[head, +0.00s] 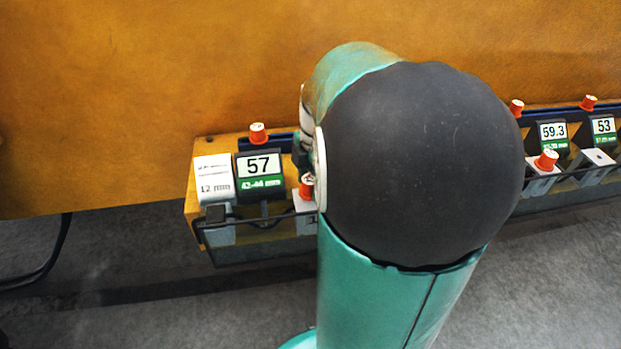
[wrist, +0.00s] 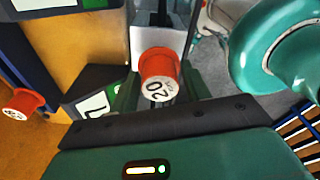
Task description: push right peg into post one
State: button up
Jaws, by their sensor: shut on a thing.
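An orange peg (wrist: 160,69) with a white end marked "20" is between the fingers of my gripper (wrist: 161,92) in the wrist view. The gripper is shut on it. In the head view an orange peg (head: 307,186) shows beside my arm, over the front of the left fixture; my arm hides most of the gripper there. Another orange peg (head: 258,133) stands behind the "57" block (head: 260,173). A peg also shows at the left of the wrist view (wrist: 20,103). Whether the held peg is seated cannot be told, and no post is marked "one".
A white "12 mm" block (head: 214,180) sits at the left end of the wooden bench edge (head: 192,215). A dark rail runs along the front. Grey floor lies below.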

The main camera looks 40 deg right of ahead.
jog(key=shift+f, duration=1.05)
jog(key=o, duration=1.1)
jog(key=r, duration=0.4)
jog(key=d+r, duration=0.1)
jog(key=r, duration=0.8)
jog(key=shift+s+d+r, duration=0.25)
jog(key=shift+d+r, duration=0.05)
jog(key=shift+a, duration=0.1)
